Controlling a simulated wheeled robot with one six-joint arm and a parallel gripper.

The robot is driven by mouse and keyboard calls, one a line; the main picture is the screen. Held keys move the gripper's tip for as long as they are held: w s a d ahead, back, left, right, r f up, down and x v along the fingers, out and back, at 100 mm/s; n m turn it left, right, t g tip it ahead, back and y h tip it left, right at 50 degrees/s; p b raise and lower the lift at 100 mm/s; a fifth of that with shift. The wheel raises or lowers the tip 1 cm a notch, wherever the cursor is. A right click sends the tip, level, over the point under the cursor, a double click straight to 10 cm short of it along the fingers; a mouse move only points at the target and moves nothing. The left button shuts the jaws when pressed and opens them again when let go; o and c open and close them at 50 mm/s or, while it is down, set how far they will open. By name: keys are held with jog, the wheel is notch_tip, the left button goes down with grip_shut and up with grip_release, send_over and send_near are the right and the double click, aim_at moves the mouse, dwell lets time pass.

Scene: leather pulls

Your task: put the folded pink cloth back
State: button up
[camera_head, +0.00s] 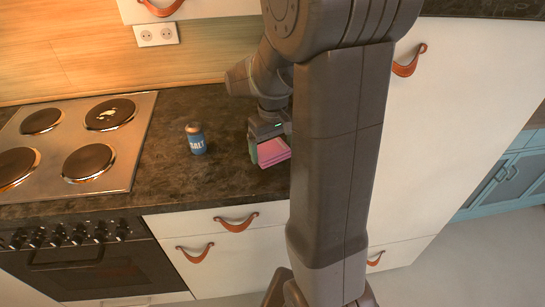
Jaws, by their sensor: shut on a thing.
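The folded pink cloth (273,152) is at the right part of the dark countertop, beside my arm. My gripper (268,146) points down and is shut on the cloth. I cannot tell whether the cloth rests on the counter or hangs just above it. My large arm link hides the counter to the right of the cloth.
A blue salt can (196,139) stands on the countertop (170,180) to the left of the cloth. A stove (136,150) with several hotplates is farther left. White drawers (215,262) with leather pulls are below, and a tall white cabinet (460,90) is at right.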

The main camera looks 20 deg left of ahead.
aim_at(273, 158)
jog(key=shift+f, duration=1.95)
jog(key=shift+f, duration=0.15)
jog(key=o, duration=0.8)
jog(key=shift+c, duration=0.2)
notch_tip(273, 158, up, 12)
jog(key=shift+r, duration=0.2)
